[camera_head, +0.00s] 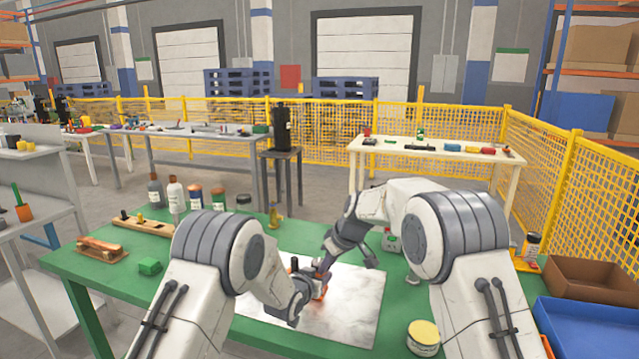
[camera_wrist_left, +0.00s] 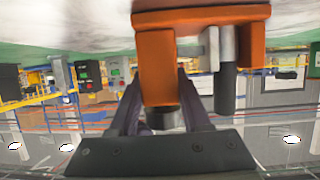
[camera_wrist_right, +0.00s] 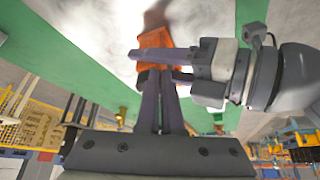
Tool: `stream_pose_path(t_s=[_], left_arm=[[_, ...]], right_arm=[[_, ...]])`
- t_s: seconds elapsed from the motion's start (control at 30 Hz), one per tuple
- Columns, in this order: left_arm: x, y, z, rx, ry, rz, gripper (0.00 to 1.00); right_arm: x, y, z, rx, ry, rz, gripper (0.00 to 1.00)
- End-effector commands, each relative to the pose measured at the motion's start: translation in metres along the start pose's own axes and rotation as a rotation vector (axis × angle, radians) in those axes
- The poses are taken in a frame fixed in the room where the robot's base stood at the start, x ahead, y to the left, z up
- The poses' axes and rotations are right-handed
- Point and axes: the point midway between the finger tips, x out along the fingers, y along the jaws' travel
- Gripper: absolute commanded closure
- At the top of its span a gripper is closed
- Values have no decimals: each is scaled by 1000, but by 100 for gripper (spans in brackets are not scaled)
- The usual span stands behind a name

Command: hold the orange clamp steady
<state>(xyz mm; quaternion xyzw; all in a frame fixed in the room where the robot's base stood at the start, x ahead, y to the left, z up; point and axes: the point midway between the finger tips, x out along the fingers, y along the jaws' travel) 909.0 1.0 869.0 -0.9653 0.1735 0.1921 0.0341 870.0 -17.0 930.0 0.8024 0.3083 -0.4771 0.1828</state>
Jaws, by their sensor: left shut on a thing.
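The orange clamp (camera_head: 319,292) is at the metal sheet (camera_head: 350,318) on the green table, partly hidden by my grippers in the head view. In the left wrist view the clamp (camera_wrist_left: 158,62) shows large, with an orange frame and a grey screw part beside it. My left gripper (camera_head: 312,290) is shut on the clamp, one finger at each side of its orange bar. In the right wrist view the clamp (camera_wrist_right: 156,42) lies past my left fingers. My right gripper (camera_wrist_right: 162,76) is shut, its fingers close together, with tips just behind the left fingers. Its tips look empty, though partly covered.
Bottles and jars (camera_head: 195,197) stand at the table's back left. A yellow-lidded tin (camera_head: 424,337) stands at right front, near a blue bin (camera_head: 590,330). My two arms are close together.

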Motion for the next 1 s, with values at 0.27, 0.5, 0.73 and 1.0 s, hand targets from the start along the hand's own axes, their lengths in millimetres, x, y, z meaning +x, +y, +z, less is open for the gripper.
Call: stream_pose_path(t_s=[0.27, 0.5, 0.73, 1.0], left_arm=[[0, 4, -1, 6, 2, 7, 100], [0, 2, -1, 4, 2, 4, 100], [0, 1, -1, 3, 2, 2, 100], [0, 1, -1, 2, 2, 1, 100]], right_arm=[[-3, -2, 2, -1, 6, 1, 100], [-12, -3, 0, -2, 6, 1, 100], [-37, -2, -13, -2, 5, 2, 100], [-56, -2, -23, -1, 2, 1, 100]])
